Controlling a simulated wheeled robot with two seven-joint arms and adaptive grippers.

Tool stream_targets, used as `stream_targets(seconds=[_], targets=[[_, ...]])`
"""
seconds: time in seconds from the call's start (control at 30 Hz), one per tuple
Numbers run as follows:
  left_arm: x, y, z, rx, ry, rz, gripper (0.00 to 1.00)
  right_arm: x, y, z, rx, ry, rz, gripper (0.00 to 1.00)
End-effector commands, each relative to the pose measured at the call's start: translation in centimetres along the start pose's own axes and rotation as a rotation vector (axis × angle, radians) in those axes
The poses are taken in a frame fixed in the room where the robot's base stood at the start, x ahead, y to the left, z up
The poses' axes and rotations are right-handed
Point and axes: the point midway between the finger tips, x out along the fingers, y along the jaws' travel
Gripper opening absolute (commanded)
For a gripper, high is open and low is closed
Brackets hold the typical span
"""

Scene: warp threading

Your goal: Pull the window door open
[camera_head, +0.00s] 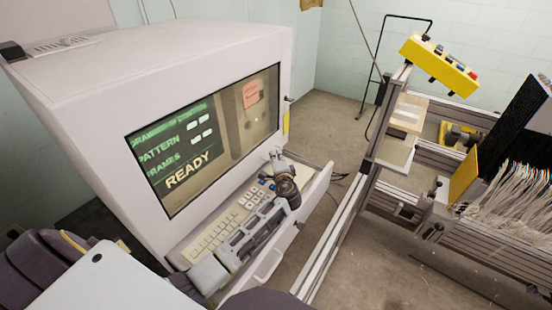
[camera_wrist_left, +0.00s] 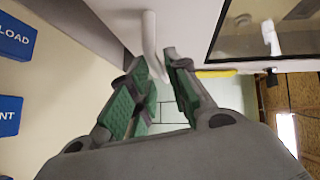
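The window door (camera_head: 205,135) is the glazed panel on the front of a pale cabinet. A lit screen reading "READY" shows through it, and it looks shut. Its white handle (camera_wrist_left: 150,40) stands between the fingertips of my left gripper (camera_wrist_left: 155,60) in the left wrist view. The fingers are apart with the handle between them; I cannot tell whether they touch it. In the head view my left gripper (camera_head: 277,160) is at the lower right corner of the window and hides the handle. My right gripper is not in view.
A keyboard (camera_head: 215,235) lies on a shelf below the window, under my left arm. A metal frame (camera_head: 345,215) with a yellow button box (camera_head: 440,64) stands to the right. White warp threads (camera_head: 515,195) hang at the far right. Bare floor lies between cabinet and frame.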

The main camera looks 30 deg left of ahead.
Motion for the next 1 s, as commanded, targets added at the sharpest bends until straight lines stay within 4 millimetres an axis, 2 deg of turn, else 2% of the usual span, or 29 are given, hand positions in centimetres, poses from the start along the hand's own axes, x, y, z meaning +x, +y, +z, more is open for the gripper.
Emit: stream_targets(seconds=[0.2, 0.57, 0.73, 1.0], targets=[[1.4, 0.0, 0.0, 0.000, -0.001, -0.001, 0.18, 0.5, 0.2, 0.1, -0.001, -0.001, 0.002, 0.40], [1.6, 0.0, 0.0, 0.000, 0.000, 0.000, 0.18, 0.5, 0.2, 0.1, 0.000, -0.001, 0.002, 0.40], [1.6, 0.0, 0.0, 0.000, -0.001, 0.000, 0.00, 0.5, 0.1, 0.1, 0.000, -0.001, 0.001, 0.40], [1.6, 0.0, 0.0, 0.000, -0.001, 0.000, 0.00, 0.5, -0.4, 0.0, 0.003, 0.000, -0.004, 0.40]])
